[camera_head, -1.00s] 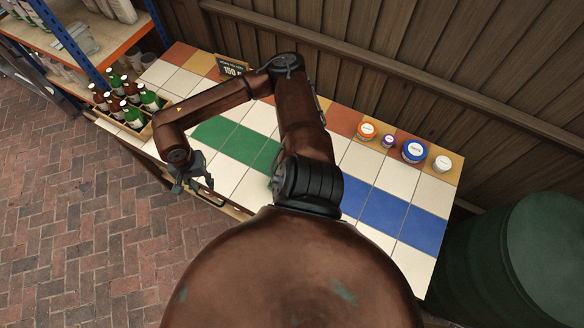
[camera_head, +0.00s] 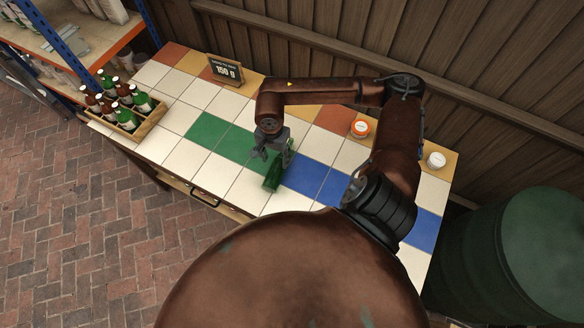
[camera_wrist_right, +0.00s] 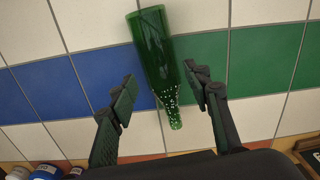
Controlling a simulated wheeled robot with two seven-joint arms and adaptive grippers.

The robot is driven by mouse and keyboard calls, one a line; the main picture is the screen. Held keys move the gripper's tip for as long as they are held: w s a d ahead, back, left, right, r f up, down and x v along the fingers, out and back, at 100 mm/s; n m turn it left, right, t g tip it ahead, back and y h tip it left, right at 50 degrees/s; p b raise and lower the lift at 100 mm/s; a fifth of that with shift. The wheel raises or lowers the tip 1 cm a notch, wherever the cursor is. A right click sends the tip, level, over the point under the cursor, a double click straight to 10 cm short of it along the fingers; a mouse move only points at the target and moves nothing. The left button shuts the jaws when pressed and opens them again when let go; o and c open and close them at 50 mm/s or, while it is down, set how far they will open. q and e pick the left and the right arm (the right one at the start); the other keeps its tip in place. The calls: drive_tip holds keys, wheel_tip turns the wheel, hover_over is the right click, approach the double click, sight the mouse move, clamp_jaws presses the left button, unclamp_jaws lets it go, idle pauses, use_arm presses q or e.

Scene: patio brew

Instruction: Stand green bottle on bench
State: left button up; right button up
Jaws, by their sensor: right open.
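The green bottle (camera_head: 272,178) lies on its side on the tiled bench (camera_head: 247,190), near the front edge between the green and blue tiles. In the right wrist view the green bottle (camera_wrist_right: 155,48) has its base at the top and its speckled neck pointing down between my fingers. My right gripper (camera_head: 272,148) is open at the neck end of the bottle. In the wrist view the right gripper (camera_wrist_right: 160,88) has one finger on each side, with gaps to the glass. My left gripper is not in view.
A wooden crate (camera_head: 152,122) with several green and brown bottles stands at the bench's left end. A small sign (camera_head: 226,72) stands at the back. White tiles left of the bottle are clear.

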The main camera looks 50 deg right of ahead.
sight(276, 168)
drive_tip(key=o, duration=0.4)
drive_tip(key=f, duration=0.6)
drive_tip(key=shift+s+f, duration=0.2)
drive_tip(key=shift+f, duration=0.55)
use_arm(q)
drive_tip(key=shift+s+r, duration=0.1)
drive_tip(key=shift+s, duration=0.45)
use_arm(e)
drive_tip(key=shift+w, duration=0.1)
drive_tip(key=c, duration=1.6)
